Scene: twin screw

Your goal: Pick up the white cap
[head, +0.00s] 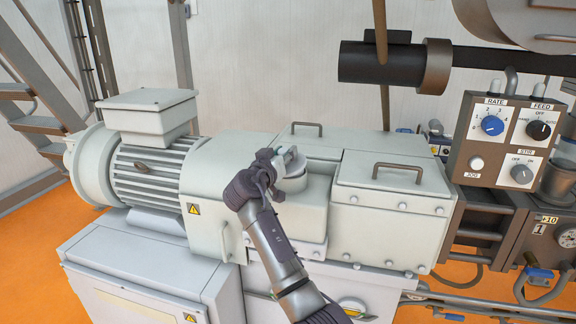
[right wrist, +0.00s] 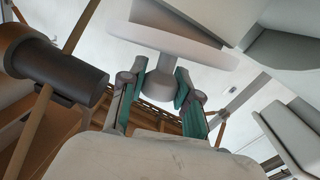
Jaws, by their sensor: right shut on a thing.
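The white cap (head: 291,184) is a round, pale disc on top of the gearbox housing, at the middle of the head view. In the right wrist view the cap (right wrist: 170,36) shows as a wide disc with a short, narrower knob (right wrist: 160,80) sticking out towards me. My right gripper (head: 281,160) reaches the cap from the front. In the right wrist view its green-padded fingers (right wrist: 160,88) are shut on the knob, one on each side. Whether the cap still rests on its seat I cannot tell. My left gripper is in neither view.
A flat cover with a handle (head: 397,170) is right of the cap, and another handled cover (head: 310,129) is behind it. The motor (head: 155,165) is to the left. A control box (head: 515,140) and a dark pipe (head: 385,63) are at the right.

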